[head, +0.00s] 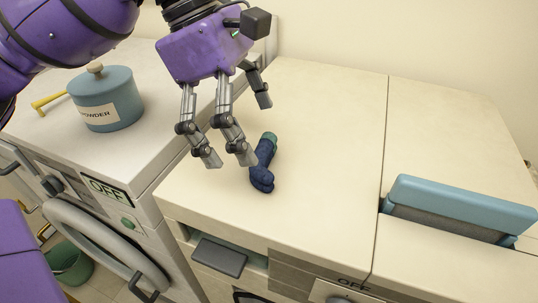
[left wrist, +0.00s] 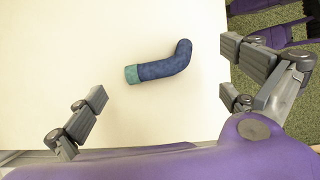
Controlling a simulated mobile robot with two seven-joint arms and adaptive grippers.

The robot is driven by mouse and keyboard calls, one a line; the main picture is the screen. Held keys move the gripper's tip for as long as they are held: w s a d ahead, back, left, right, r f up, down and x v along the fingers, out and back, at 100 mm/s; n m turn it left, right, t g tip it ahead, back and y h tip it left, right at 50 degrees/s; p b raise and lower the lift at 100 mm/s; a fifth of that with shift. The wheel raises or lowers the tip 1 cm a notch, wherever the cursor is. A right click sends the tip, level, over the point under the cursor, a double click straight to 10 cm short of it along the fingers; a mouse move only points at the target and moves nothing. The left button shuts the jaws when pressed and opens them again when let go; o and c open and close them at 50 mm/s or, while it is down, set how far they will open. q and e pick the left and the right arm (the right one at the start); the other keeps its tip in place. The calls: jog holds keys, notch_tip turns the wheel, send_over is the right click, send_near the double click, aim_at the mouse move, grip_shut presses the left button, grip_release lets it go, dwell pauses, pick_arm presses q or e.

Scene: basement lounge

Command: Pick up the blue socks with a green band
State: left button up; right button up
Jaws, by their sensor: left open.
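The blue socks with a green band (head: 262,172) lie as one rolled, bent bundle on the cream machine top (head: 320,130). Their green band points toward the back. In the left wrist view the socks (left wrist: 165,64) lie below and between the spread fingers, touching none of them. My left gripper (head: 238,130) is open and empty above the top, just left of the socks in the head view. It also shows in the left wrist view (left wrist: 160,105). My right gripper is not in view.
A blue powder canister (head: 106,105) and a yellow-handled item (head: 48,102) stand on the neighbouring machine at left. A blue panel (head: 455,203) rises from a slot at right. A green bucket (head: 69,264) sits below. The top right of the socks is clear.

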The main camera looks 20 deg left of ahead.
aim_at(266, 153)
pick_arm(q)
jog(key=x, duration=0.5)
jog(key=shift+d+p, duration=0.3)
jog(key=shift+d, duration=0.05)
jog(key=shift+c, duration=0.5)
jog(key=c, duration=1.2)
